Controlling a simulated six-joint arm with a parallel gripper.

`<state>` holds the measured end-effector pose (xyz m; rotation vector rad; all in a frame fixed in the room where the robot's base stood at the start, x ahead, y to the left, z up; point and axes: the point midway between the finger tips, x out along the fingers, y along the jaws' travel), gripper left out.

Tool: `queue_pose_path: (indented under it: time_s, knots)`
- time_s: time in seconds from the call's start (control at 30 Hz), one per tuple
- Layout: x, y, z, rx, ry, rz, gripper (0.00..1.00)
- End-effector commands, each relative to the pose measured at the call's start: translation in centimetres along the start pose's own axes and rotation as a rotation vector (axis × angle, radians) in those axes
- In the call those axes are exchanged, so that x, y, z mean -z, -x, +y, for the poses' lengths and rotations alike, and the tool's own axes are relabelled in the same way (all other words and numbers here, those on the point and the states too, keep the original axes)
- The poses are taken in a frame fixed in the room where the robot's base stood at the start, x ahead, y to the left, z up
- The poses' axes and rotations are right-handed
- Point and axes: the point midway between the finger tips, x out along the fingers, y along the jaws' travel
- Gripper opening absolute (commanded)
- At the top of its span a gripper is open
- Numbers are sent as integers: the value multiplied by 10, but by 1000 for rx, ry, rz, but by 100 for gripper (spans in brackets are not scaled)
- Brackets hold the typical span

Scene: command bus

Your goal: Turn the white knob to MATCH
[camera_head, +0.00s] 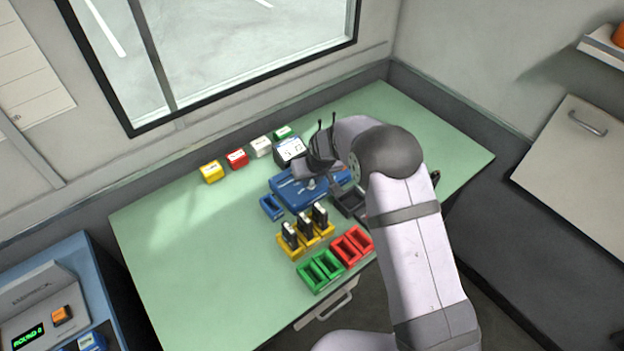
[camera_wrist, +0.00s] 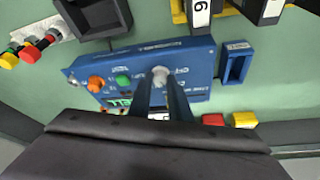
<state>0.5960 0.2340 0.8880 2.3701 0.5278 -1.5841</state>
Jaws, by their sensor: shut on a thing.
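The white knob (camera_wrist: 160,74) sits on the blue panel (camera_wrist: 200,62), which lies on the green table. In the wrist view my gripper (camera_wrist: 163,80) has its two dark fingers on either side of the knob, shut on it. The panel's printed labels are upside down and too small to read, so I cannot tell which mark the knob points to. An orange button (camera_wrist: 95,84) and a green button (camera_wrist: 123,79) are beside it. A lit green display is partly hidden by my gripper. In the head view the blue panel (camera_head: 290,190) is partly covered by my arm.
A small blue tray (camera_head: 271,207) stands beside the panel. Yellow trays (camera_head: 290,252) hold black upright modules. Green trays (camera_head: 310,280) and red trays (camera_head: 350,245) stand near the front edge. Small blocks, including a yellow one (camera_head: 211,172), line the back. The table's left side is clear.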

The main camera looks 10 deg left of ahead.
Motion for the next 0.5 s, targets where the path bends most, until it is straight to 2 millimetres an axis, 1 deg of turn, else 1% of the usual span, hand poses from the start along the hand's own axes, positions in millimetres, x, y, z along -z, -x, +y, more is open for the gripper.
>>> queue_pose_path:
  time_s: [0.27,0.5]
  knots:
    - [0,-3,-3,-64,-150,2,0]
    - [0,-7,-5,-135,-323,6,0]
